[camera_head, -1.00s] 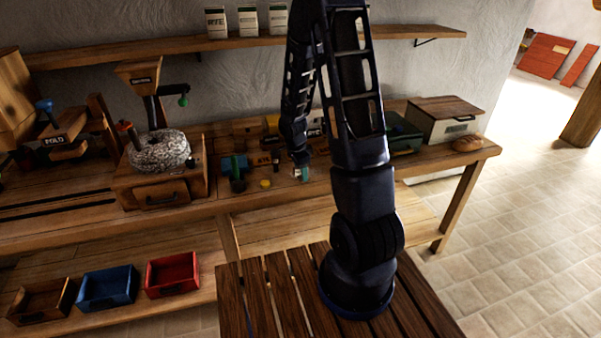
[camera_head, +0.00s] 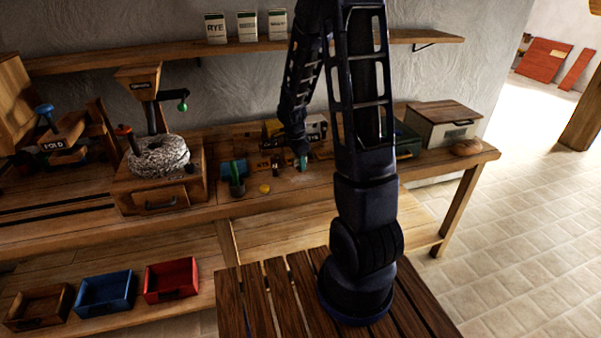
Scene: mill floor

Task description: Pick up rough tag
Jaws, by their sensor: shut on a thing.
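My gripper (camera_head: 302,158) is at the far end of my arm, over the back workbench (camera_head: 300,197), and appears small and dark. It is shut on a small teal piece (camera_head: 303,163) at its tips. The piece is too small to read, so I cannot tell from its face whether it is the rough tag. A pale patch shows on the bench top just below it. Small dark and wooden pieces (camera_head: 275,163) lie on the bench just left of the gripper. My own arm hides part of the bench behind and to the right.
A stone mill (camera_head: 159,157) is farther left, a lidded box (camera_head: 440,125) and bread loaf (camera_head: 467,147) right. Brown, blue (camera_head: 106,292) and red (camera_head: 171,279) bins are below.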

